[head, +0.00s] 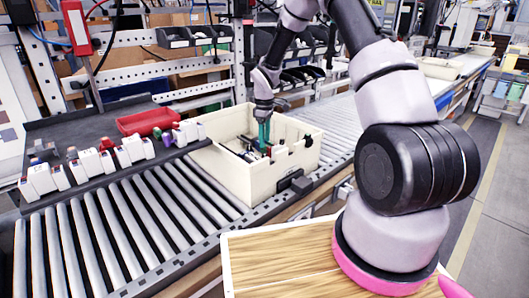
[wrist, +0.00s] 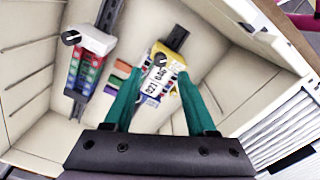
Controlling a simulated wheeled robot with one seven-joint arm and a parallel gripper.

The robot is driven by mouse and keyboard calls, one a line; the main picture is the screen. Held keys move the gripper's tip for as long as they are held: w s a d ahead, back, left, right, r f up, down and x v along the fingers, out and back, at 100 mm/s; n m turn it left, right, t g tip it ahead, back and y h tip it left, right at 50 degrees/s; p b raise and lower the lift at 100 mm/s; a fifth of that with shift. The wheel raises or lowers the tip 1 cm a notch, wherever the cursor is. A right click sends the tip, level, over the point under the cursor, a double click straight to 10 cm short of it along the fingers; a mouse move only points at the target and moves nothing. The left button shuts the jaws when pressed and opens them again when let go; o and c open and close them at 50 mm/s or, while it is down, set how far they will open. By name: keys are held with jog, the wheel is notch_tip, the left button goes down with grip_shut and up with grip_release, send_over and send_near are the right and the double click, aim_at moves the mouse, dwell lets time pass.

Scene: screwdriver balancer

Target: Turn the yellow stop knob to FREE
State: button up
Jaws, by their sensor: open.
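In the wrist view, a yellow-bodied module (wrist: 174,53) with a white printed label stands in the cream bin (head: 226,178). A small round black knob (wrist: 160,59) with a light mark sits on it; I cannot make out a FREE marking. My gripper (wrist: 159,73) has teal fingers, open on either side of this module, with the knob in the gap near the tips. I cannot tell whether the fingers touch anything. In the head view my gripper (head: 264,136) reaches down into the bin, and the module is too small to make out.
The bin's walls surround my gripper. The bin rests on a roller conveyor (head: 130,225), beside a red tray (head: 147,121) and several white blocks.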

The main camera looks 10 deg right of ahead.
aim_at(265, 154)
notch_tip(265, 154, down, 6)
dwell(0.4)
grip_shut()
